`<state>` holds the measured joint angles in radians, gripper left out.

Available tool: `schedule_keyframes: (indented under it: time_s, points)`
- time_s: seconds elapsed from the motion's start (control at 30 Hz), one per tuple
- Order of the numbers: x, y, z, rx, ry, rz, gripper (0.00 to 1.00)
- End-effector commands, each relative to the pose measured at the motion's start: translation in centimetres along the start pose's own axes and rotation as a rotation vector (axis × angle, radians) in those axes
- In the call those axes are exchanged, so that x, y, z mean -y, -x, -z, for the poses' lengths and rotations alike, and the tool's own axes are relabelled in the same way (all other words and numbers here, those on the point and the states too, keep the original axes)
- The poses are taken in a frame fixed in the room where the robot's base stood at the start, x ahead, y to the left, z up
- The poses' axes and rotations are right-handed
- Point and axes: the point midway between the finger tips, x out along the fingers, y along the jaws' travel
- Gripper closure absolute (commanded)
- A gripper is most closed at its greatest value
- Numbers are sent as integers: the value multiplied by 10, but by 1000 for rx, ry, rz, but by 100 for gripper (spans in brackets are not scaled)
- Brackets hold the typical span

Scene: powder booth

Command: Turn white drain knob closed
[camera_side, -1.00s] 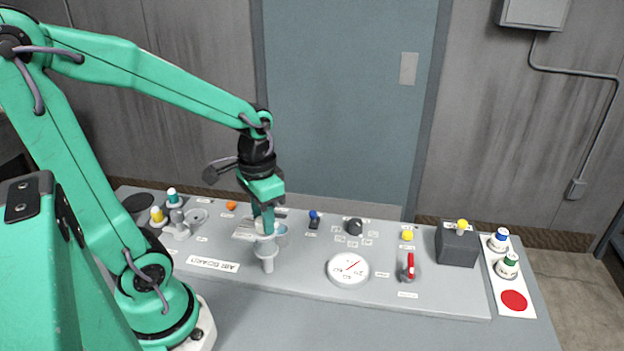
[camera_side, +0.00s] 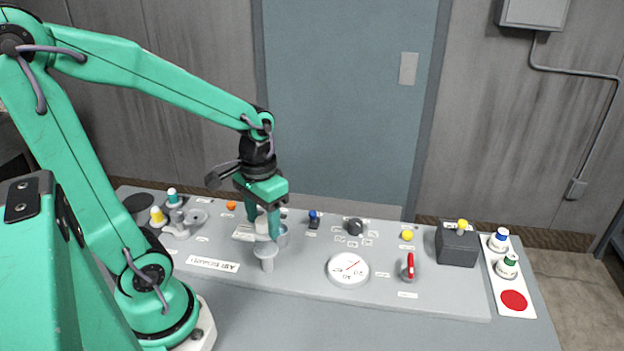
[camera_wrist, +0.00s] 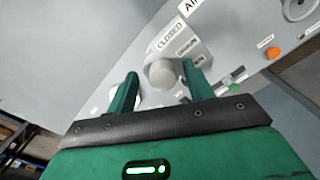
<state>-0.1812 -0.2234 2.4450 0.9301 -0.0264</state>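The white drain knob (camera_wrist: 162,74) has a round white top and sits between my gripper's two green fingers in the wrist view. The plate behind it reads CLOSED, with further partly hidden lettering. My gripper (camera_wrist: 161,88) is open, with a visible gap between the knob and the fingers. In the side view my gripper (camera_side: 262,229) points down at the board, fingers on either side of the white knob (camera_side: 262,224). A grey funnel-like cup (camera_side: 267,254) stands just in front. The fingers partly hide the knob's base, so I cannot tell its pointing direction.
The grey air board (camera_side: 310,285) holds a white dial gauge (camera_side: 347,269), a red lever (camera_side: 410,264), a blue-topped switch (camera_side: 314,218), a dark knob (camera_side: 354,226) and a yellow button (camera_side: 407,235). A dark box (camera_side: 457,246) stands at right. An orange button (camera_wrist: 272,53) shows in the wrist view.

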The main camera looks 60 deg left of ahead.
Motion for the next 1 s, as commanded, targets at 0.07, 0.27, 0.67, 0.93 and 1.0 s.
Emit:
schedule_keyframes:
  time_s: [0.07,0.27,0.67,0.93,1.0]
  points:
    - [0,1,1,-3,1,0,48]
    - [1,2,2,-7,3,0,48]
    - [1,28,2,-11,3,0,48]
    - [1,62,2,-8,2,0,48]
    - [0,68,2,-8,2,0,48]
